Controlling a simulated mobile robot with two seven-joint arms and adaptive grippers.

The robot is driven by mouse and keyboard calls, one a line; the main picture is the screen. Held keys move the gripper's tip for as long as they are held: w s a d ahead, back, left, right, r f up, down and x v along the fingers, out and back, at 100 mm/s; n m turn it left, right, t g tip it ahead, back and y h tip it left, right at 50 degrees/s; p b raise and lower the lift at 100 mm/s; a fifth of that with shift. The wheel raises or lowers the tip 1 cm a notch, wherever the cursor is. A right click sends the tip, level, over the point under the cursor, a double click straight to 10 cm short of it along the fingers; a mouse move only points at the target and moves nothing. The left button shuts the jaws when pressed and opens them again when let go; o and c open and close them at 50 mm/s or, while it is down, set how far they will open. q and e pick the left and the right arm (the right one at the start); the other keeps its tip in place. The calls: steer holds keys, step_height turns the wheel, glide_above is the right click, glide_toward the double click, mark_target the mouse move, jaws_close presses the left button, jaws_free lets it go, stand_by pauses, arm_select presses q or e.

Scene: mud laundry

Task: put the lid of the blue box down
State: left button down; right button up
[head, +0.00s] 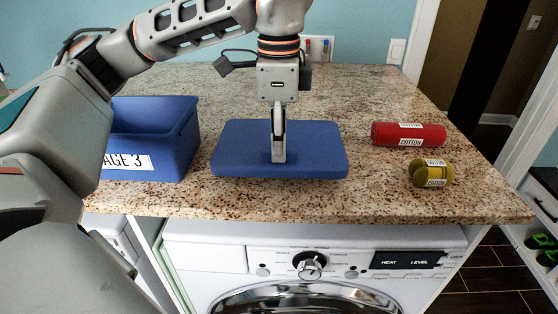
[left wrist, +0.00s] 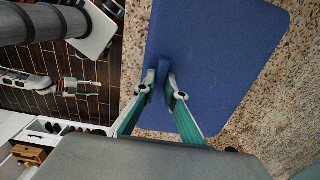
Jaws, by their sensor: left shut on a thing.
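The flat blue lid (head: 320,150) is level over the granite counter, right of the blue box (head: 178,145). I cannot tell whether it touches the counter or hangs just above it. My left gripper (head: 278,158) points straight down at the lid's middle and is shut on its handle. In the left wrist view the fingers (left wrist: 165,92) close on a small blue handle of the lid (left wrist: 220,60). The box stands open at the left, partly hidden by my left arm. My right gripper (left wrist: 88,88) seems to show small in the left wrist view, its jaws unclear.
The granite counter (head: 350,90) is clear behind the lid. A washing machine (head: 215,255) stands below its front edge.

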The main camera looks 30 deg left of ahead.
arm_select(q)
step_height(320, 180, down, 4)
steer(key=shift+r, duration=0.2)
steer(key=shift+f, duration=0.15)
arm_select(e)
steer(key=shift+d, duration=0.25)
steer(key=shift+f, duration=0.1)
arm_select(q)
steer(key=c, duration=2.1)
jaws_free()
steer(key=shift+f, duration=0.1)
arm_select(e)
steer(key=shift+a, duration=0.3)
steer(key=shift+s+d, duration=0.1)
steer(key=shift+d, duration=0.05)
arm_select(q)
steer(key=shift+r, duration=0.25)
step_height(320, 180, up, 10)
steer(key=shift+r+b, duration=0.15)
steer(key=shift+b, duration=0.15)
steer(key=shift+r, duration=0.75)
arm_select(e)
steer(key=shift+w+a+r, duration=0.25)
steer(key=shift+w+a, duration=0.05)
